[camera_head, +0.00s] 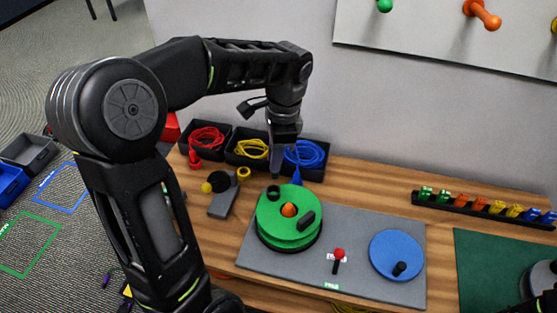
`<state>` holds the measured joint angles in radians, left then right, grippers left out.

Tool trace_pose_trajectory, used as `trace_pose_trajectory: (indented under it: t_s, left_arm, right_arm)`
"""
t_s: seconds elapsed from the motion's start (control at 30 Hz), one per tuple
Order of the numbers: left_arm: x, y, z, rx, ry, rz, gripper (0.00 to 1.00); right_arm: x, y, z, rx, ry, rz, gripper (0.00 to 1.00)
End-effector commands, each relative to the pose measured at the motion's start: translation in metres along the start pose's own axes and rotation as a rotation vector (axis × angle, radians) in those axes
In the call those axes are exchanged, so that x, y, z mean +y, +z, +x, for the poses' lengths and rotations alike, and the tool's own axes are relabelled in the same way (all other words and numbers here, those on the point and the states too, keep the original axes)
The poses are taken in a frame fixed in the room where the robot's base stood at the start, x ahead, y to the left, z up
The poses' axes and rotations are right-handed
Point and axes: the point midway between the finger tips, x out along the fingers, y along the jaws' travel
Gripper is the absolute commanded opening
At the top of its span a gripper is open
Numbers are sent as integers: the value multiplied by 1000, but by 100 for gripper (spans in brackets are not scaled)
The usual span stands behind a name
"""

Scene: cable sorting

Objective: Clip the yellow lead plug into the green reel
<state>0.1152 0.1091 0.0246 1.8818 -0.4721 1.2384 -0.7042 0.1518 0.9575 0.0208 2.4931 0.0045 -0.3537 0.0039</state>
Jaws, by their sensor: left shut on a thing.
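The green reel (275,225) sits on the left part of a grey board, with an orange knob at its middle and dark pieces on its top. My left gripper (276,174) points down just behind the reel's back edge, above the table. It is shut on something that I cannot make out. A small yellow piece (243,173), perhaps the yellow lead plug, shows in front of the bin of yellow cable (252,149), left of my left gripper. My right gripper is not clearly in view.
Bins of red cable (206,139) and blue cable (305,155) stand at the back. A blue disc (396,255) and a red-topped lever (339,256) are on the grey board (365,225). A rack of coloured clips (480,208) lies back right. A grey stand (224,201) is left of the reel.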

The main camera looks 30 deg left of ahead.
Motion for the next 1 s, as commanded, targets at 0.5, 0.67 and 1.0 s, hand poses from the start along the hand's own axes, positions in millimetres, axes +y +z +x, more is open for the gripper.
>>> trace_pose_trajectory:
  t_s: [0.5,0.67,1.0]
  left_arm:
    - [3,3,1,1,-5,38,0]
    - [3,3,5,1,-5,37,0]
    - [4,0,27,0,-5,37,0]
  right_arm:
    - [1,0,1,1,1,1,36]
    - [2,0,4,1,0,0,36]
    - [6,-2,20,6,-5,-4,36]
